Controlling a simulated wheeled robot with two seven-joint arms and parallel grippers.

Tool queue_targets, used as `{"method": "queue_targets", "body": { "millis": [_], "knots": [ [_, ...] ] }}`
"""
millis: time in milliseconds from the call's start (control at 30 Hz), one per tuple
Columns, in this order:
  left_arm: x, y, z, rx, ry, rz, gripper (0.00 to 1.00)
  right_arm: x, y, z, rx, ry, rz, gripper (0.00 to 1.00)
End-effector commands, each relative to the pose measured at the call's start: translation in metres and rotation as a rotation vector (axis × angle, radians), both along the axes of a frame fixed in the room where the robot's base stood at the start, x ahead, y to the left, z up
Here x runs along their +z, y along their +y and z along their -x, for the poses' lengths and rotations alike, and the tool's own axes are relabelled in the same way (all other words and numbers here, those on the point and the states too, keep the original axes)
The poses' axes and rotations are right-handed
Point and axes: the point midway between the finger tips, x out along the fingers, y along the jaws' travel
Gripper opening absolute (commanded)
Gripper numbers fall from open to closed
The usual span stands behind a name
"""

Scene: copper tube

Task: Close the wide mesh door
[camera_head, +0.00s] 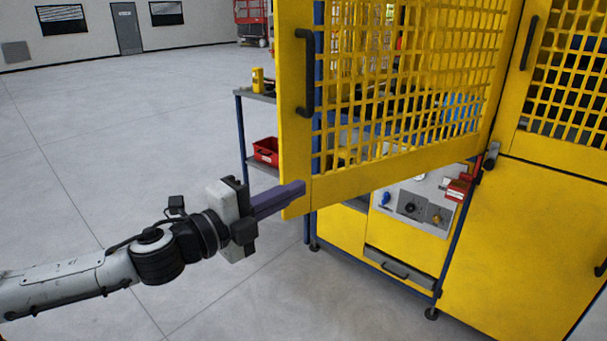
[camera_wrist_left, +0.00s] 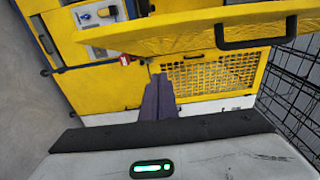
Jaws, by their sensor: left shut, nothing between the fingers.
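The wide yellow mesh door (camera_head: 295,120) stands open, swung out from the yellow machine, with its hinge side at the right. Its black handle (camera_head: 306,72) is near the free left edge. My left gripper (camera_head: 300,188) is shut and empty, with its purple fingers at the lower free corner of the door, overlapping it in the head view. I cannot tell whether they touch it. In the left wrist view the shut fingers (camera_wrist_left: 158,98) point toward the yellow door edge (camera_wrist_left: 190,32), and the black handle (camera_wrist_left: 256,34) shows at the right. My right gripper is not in view.
A second yellow mesh door (camera_head: 530,70) is at the right. The grey floor (camera_head: 120,130) at the left is free.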

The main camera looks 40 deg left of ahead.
Motion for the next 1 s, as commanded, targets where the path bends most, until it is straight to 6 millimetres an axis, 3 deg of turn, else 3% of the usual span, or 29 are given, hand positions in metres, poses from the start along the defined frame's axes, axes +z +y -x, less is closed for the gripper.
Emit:
{"method": "queue_targets", "body": {
  "millis": [400,733,1000],
  "knots": [
    [0.001,-0.004,-0.039,0.005,-0.003,-0.002,0.00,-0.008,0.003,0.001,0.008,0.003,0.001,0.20],
    [0.002,-0.009,-0.062,0.004,-0.002,0.001,0.00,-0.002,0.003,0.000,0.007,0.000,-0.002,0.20],
    [0.000,0.023,-0.075,0.006,0.003,-0.001,0.00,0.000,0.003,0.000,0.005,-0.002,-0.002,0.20]
  ]
}}
